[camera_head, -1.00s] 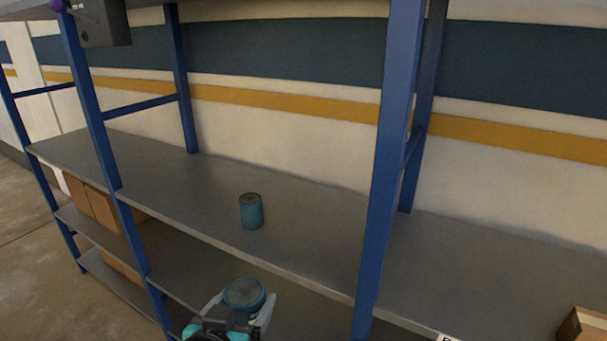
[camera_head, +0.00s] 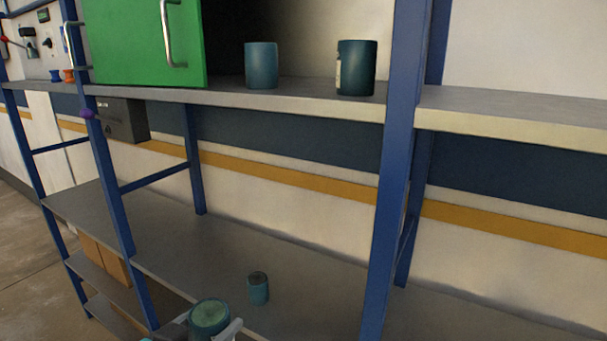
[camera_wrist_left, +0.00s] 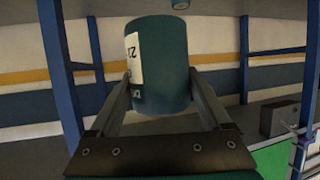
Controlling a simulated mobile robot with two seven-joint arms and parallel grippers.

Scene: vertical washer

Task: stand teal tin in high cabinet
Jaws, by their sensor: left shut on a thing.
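My left gripper (camera_head: 212,330) is at the bottom of the head view, shut on a teal tin (camera_head: 209,315). The left wrist view also shows this held tin (camera_wrist_left: 175,65), with a white label on its side, between the fingers (camera_wrist_left: 160,92). The green cabinet (camera_head: 145,45) is on the high shelf at upper left, with silver handles and a dark space at its right. The held tin is well below it. Two more teal tins, one (camera_head: 261,65) nearer the cabinet and one (camera_head: 356,68) by the post, stand upright on that shelf. My right gripper is not in view.
Another teal tin (camera_head: 258,289) stands on the middle shelf (camera_head: 200,250), just beyond the held one. Blue posts (camera_head: 393,170) frame the rack. A dark grey box (camera_head: 122,120) hangs below the high shelf (camera_head: 300,101). Cardboard boxes (camera_head: 105,260) sit lower left.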

